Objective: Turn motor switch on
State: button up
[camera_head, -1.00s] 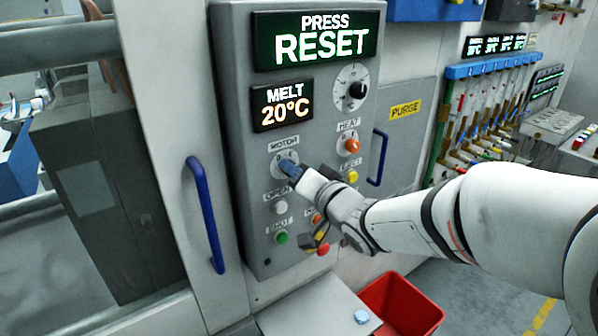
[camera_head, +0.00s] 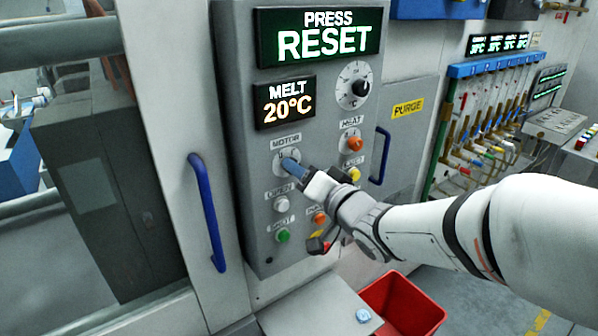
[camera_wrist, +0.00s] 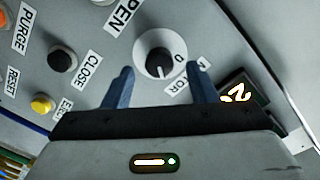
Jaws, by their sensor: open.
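The motor switch (camera_head: 279,160) is a dark knob on a round pale dial, under the MOTOR label on the grey control panel. In the wrist view its black knob (camera_wrist: 159,61) is in full sight, with a "0" on the dial to its right. My gripper (camera_head: 289,165) points at this switch from the right and hides part of it in the head view. In the wrist view its two blue fingers (camera_wrist: 160,76) stand wide apart with nothing between them. The knob shows just beyond the fingertips. The right finger covers part of the MOTOR label.
The panel (camera_head: 240,120) has displays reading PRESS RESET (camera_head: 318,38) and MELT 20°C (camera_head: 285,102). Around the switch are an orange heat knob (camera_head: 355,144), a white button (camera_head: 281,204) and a green button (camera_head: 283,236). A blue door handle (camera_head: 207,215) is to the left.

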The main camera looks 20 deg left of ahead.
jog(key=v, duration=0.5)
jog(key=shift+s+d+b, duration=0.2)
jog(key=shift+s+b, duration=0.05)
jog(key=shift+b, duration=0.05)
jog(key=d+f+m+h, duration=0.1)
jog(key=d+f+h, duration=0.2)
jog(key=d+h, duration=0.5)
jog(key=d+f+m+h, duration=0.1)
jog(key=d+f+h, duration=0.3)
jog(key=d, duration=0.7)
jog(key=s+d+f+g, duration=0.2)
jog(key=s+d+g, duration=0.1)
jog(key=s, duration=0.4)
jog(key=s+d+f+n+g+h, duration=0.1)
jog(key=s+d+f+g, duration=0.2)
jog(key=s+g, duration=0.2)
jog(key=s, duration=0.3)
jog(key=shift+w+f, duration=0.1)
